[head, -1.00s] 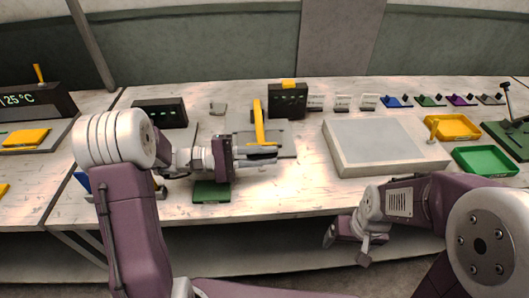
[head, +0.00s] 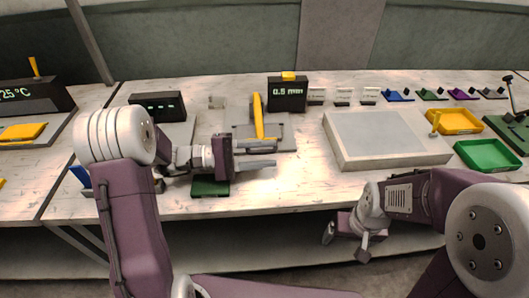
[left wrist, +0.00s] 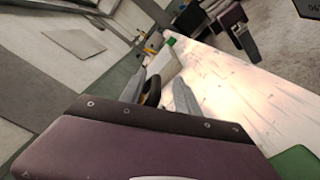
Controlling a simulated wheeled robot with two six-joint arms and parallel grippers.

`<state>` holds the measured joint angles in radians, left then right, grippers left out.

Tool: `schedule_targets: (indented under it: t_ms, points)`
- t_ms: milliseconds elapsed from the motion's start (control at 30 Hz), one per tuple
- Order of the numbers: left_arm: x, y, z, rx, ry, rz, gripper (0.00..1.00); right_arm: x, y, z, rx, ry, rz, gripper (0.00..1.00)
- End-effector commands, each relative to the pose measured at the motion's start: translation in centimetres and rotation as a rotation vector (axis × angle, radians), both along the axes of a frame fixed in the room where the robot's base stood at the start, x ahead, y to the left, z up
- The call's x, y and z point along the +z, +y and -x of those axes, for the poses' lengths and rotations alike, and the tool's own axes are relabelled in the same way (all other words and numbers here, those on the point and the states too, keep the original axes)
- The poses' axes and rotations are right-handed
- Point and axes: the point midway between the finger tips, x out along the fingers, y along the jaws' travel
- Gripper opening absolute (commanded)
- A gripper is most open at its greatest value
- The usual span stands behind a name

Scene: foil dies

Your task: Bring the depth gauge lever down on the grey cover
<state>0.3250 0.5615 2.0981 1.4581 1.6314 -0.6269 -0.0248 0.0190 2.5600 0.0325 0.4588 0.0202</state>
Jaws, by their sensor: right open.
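The depth gauge is a dark box (head: 288,95) with a yellow top button; its display reads 0.5 mm. Its yellow lever (head: 258,117) stands over a grey base plate (head: 285,131) in front of the box. I cannot make out the grey cover under the lever. My left gripper (head: 262,163) is just in front of the plate, apart from the lever. In the left wrist view its two fingers (left wrist: 158,93) are spread, with no held part visible. My right gripper (head: 347,243) is open and empty, low before the table's front edge.
A dark green block (head: 209,187) lies below my left gripper. A large pale slab (head: 384,137) stands right of the gauge. Yellow (head: 455,122) and green (head: 488,155) trays are farther right. Small coloured pieces line the back. A second dark display box (head: 158,106) stands left.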

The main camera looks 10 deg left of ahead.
Motion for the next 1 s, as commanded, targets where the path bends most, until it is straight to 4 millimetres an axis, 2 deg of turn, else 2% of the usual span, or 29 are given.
schedule_targets:
  t_ms: [467, 567, 700, 1000]
  points:
    - [0.5, 0.0, -0.1, 0.002, -0.006, 0.0, 0.34, 0.2, 0.0, 0.0, 0.0, 0.0, 0.0, 0.85]
    - [1.8, 0.0, -0.1, 0.002, -0.008, 0.0, 0.34, 0.6, 0.0, 0.0, 0.0, 0.0, 0.0, 0.85]
    - [4.7, 0.0, 0.0, 0.001, -0.01, -0.002, 0.34, 1.4, 0.0, 0.0, 0.0, 0.0, 0.0, 0.85]
    - [8.4, -6.1, 2.8, -0.005, -0.007, 0.0, 0.34, 2.0, 0.0, 0.0, 0.0, 0.0, 0.0, 0.85]
